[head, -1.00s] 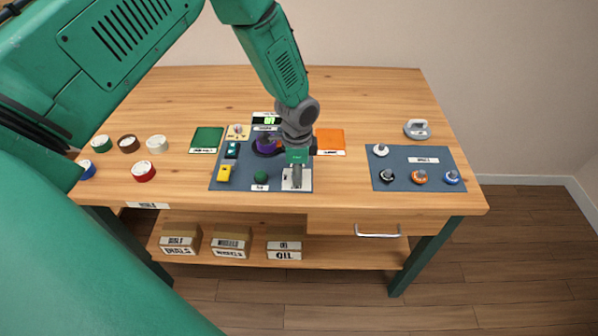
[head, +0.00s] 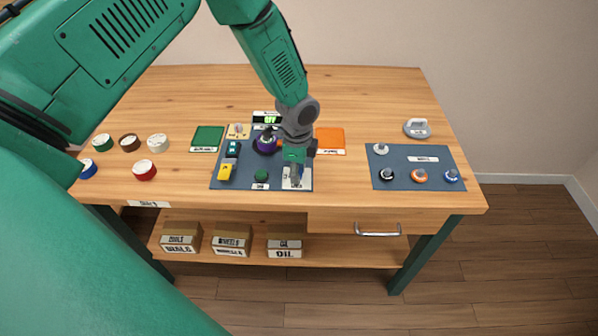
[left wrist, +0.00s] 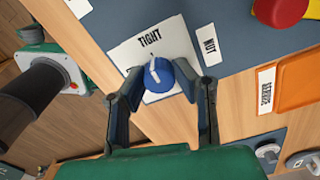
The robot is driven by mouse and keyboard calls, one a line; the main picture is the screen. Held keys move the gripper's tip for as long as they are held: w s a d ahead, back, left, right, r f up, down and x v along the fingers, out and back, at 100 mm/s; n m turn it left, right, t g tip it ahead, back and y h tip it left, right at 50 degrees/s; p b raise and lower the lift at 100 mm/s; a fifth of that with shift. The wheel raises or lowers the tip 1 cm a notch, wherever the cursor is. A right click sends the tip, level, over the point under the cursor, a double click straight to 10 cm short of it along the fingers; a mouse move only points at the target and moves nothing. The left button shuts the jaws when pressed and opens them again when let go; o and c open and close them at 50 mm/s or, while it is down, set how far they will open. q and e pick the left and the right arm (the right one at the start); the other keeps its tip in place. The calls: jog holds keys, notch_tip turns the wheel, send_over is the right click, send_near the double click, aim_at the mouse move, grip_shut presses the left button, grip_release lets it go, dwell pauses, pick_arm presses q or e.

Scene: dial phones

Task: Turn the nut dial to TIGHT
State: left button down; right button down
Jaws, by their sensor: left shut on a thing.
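The nut dial is a blue round knob (left wrist: 159,75) with a light pointer line, seen in the left wrist view on a white card (left wrist: 180,45). The card is printed TIGHT, and a NUT label (left wrist: 208,45) lies beside it. The pointer line points up the picture, toward the word TIGHT. My left gripper (left wrist: 160,85) has its two fingers on either side of the knob and is shut on it. In the head view my left gripper (head: 296,170) reaches down over the white card (head: 304,184) and hides most of the dial. My right gripper is not in view.
An orange mat (head: 331,139) lies right of my gripper. A second panel (head: 405,159) with several knobs stands further right.

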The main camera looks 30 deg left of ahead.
pick_arm(q)
jog(key=c, duration=1.3)
grip_release()
jog(key=shift+w+a+r, duration=0.15)
jog(key=shift+w+a, duration=0.05)
jog(key=shift+c, duration=0.2)
jog(key=shift+o, duration=0.2)
jog(key=shift+s, duration=0.1)
notch_tip(320, 180, up, 12)
jog(key=shift+f, duration=0.2)
jog(key=shift+a, duration=0.1)
